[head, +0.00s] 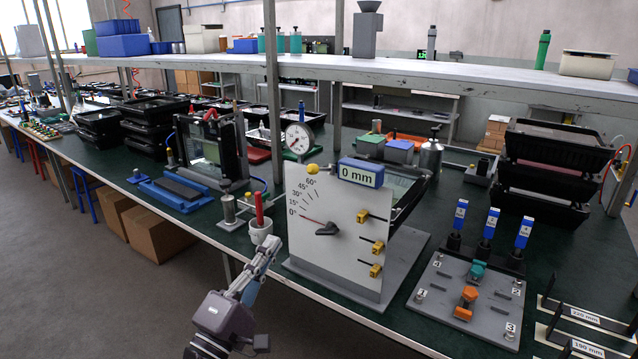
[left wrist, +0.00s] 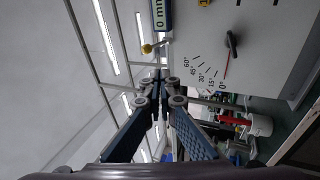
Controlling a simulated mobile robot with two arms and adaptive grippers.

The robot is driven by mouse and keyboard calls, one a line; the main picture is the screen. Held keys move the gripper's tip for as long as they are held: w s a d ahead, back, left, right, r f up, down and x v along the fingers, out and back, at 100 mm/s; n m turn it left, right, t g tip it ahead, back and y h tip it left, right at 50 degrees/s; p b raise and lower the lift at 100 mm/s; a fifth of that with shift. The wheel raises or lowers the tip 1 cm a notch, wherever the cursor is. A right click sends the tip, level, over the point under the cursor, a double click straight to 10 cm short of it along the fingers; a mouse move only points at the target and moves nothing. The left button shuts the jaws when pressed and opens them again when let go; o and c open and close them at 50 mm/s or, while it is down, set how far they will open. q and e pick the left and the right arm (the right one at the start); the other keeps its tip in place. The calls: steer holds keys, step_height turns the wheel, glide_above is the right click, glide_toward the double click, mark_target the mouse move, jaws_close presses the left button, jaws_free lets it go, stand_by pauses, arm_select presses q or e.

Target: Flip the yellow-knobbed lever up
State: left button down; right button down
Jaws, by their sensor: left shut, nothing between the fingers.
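The white upright panel (head: 330,225) carries an angle scale from 0° to 60° and a black dial with a red pointer (head: 318,225) near 0°. A round yellow knob (head: 312,169) shows at its upper left edge. In the left wrist view the yellow knob (left wrist: 147,48) sits on a short stem, apart from my fingertips. My left gripper (head: 270,246) is shut and empty, left of the panel and lower than the knob. In the left wrist view its fingers (left wrist: 160,90) meet at the tips. My right gripper is not in view.
A white cup (head: 262,234) with a red-handled tool stands close behind my left gripper. A blue "0 mm" display (head: 361,172) tops the panel, and yellow clamps (head: 377,247) stick out of its face.

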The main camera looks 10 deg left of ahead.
arm_select(q)
steer(key=shift+s+d+r+h, duration=0.1)
steer(key=shift+s+r+h, duration=0.05)
steer(key=shift+r, duration=0.5)
steer(key=shift+s+d+r+h, duration=0.1)
steer(key=shift+r+h, duration=0.05)
steer(key=shift+r, duration=0.45)
steer(key=p, duration=0.4)
glide_toward(310, 173)
steer(key=x, duration=0.5)
steer(key=shift+w+r, duration=0.1)
steer(key=shift+w, duration=0.2)
steer(key=shift+w+d+r, duration=0.15)
steer(key=shift+w+d, duration=0.05)
steer(key=shift+w, duration=0.5)
